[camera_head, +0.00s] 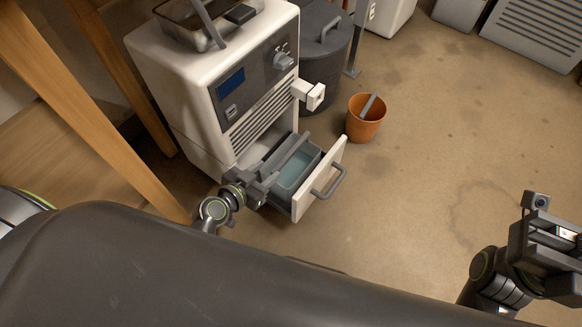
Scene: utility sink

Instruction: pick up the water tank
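The water tank (296,169) is a grey-blue open box with bluish water in it. It sits in the pulled-out drawer at the base of a white appliance (178,72). The drawer has a cream front (321,178) with a grey handle. My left gripper (272,172) is at the tank's left side, over or against its near rim. Its fingers blend with the dark grey parts there, so I cannot tell whether they grip. My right gripper (550,240) is at the lower right, far from the tank, with its fingers unclear.
A terracotta pot (366,118) with a grey tool in it stands right of the drawer. A dark lidded bin (322,50) is behind the appliance. Wooden legs (95,100) stand close on the left. The floor (430,150) to the right is clear.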

